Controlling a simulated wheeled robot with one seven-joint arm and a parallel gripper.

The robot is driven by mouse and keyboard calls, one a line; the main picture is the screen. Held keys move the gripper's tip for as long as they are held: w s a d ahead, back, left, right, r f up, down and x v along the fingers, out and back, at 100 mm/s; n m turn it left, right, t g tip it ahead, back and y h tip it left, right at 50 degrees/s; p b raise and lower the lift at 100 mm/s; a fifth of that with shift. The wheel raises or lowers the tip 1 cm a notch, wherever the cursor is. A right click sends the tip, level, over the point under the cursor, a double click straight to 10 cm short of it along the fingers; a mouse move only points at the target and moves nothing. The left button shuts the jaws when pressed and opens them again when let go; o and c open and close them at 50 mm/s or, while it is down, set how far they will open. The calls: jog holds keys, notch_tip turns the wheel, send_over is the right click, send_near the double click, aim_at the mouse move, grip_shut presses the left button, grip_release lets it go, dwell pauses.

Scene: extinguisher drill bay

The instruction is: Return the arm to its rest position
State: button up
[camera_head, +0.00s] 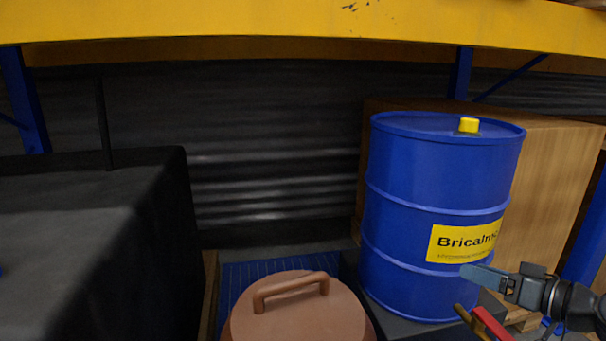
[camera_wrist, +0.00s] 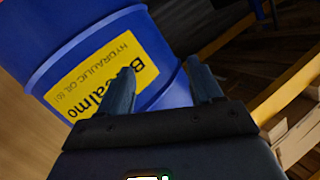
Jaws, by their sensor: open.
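My gripper (camera_head: 478,290) is at the lower right of the head view, in front of the lower part of a blue drum (camera_head: 405,180). In the wrist view, the two fingers of my gripper (camera_wrist: 160,85) stand apart with nothing between them. The blue drum (camera_wrist: 75,35) with its yellow label (camera_wrist: 95,75) fills the upper left beyond the fingers. I cannot tell how far the fingers are from the drum. A red part and a brass-coloured tip show just below my gripper in the head view; what they belong to is mostly out of frame.
A terracotta lid (camera_head: 300,312) with a loop handle is at bottom centre. A dark block (camera_head: 80,220) fills the left. A large wooden crate (camera_head: 555,180) stands behind the drum. A yellow beam (camera_head: 300,22) crosses the top. Yellow rails (camera_wrist: 285,90) and pallet wood are at right in the wrist view.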

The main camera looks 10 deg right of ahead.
jog(key=s+a+f+m+g+h, duration=0.1)
jog(key=s+a+f+m+h, duration=0.1)
jog(key=s+a+f, duration=0.4)
jog(key=s+a+f+m+h, duration=0.1)
jog(key=s+a+f+h, duration=0.3)
jog(key=f, duration=0.5)
jog(key=s+a+f+h, duration=0.1)
jog(key=s+a, duration=0.2)
jog(key=s, duration=0.6)
jog(key=s+a+f+h, duration=0.1)
jog(key=s+a, duration=0.2)
jog(key=s, duration=0.6)
jog(key=s+a+r+n+t+y, duration=0.1)
jog(key=s+a+r, duration=0.1)
jog(key=s+r, duration=0.55)
jog(key=s+a+r+n+t, duration=0.1)
jog(key=s+a+r+n, duration=0.15)
jog(key=s+r, duration=0.55)
notch_tip(320, 180, up, 16)
jog(key=p, duration=1.6)
jog(key=shift+s+m+p, duration=0.2)
jog(key=shift+m+p, duration=0.15)
jog(key=shift+m, duration=0.1)
